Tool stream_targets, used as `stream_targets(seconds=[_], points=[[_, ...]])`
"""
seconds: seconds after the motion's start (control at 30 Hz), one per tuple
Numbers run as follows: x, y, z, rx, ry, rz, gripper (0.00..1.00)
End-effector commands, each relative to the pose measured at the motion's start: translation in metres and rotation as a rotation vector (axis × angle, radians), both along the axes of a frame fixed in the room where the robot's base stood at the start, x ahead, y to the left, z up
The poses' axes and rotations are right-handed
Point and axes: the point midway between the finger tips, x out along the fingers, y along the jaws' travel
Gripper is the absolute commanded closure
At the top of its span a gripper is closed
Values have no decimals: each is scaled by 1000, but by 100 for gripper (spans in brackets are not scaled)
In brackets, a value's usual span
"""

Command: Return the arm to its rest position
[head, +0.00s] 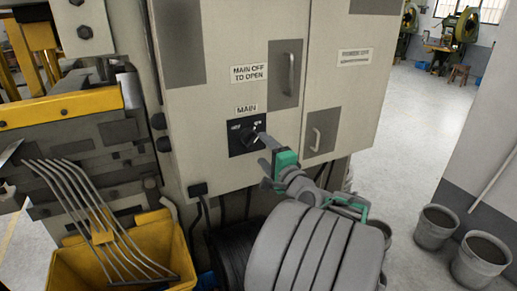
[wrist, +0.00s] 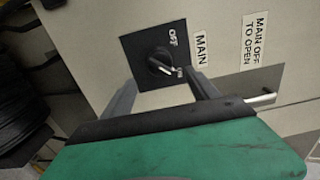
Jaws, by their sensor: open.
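My gripper (head: 263,158) is open and empty in front of the grey cabinet (head: 225,90), with its green body to the right of the main switch. In the wrist view, my gripper's two fingers (wrist: 162,84) stand apart, with the switch knob (wrist: 162,64) beyond and between their tips. The black knob sits on a square black plate (head: 235,146) marked OFF. In the head view, the upper finger overlaps the right edge of this plate. I cannot tell whether a fingertip touches it. My arm reaches up from the lower right.
Cabinet handles (head: 291,75) (head: 316,139) stick out near my gripper. A yellow bin (head: 75,268) with bent metal rods stands at lower left, below machinery. A black coil (head: 238,255) is under the cabinet. Buckets (head: 436,229) stand at right; the floor behind is open.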

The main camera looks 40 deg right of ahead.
Motion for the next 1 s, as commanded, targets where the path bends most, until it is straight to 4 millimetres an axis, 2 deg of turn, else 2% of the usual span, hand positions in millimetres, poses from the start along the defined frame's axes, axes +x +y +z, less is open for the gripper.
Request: stream_targets(seconds=[0.1, 0.43, 0.5, 0.57, 0.67, 0.7, 0.8, 0.9, 1.0], points=[[-6, 2, 0, -1, 0, 1, 31], [-6, 2, 0, -4, 1, 1, 31], [-6, 2, 0, -41, 12, 1, 31], [-5, 8, -8, -116, 69, 27, 31], [-11, 18, -67, -282, 334, 127, 31], [-20, 21, -95, -316, 440, 160, 31], [-48, 27, -154, -364, 667, 247, 31], [-82, 35, -195, -379, 850, 330, 31], [-119, 43, -224, -377, 1010, 406, 31]])
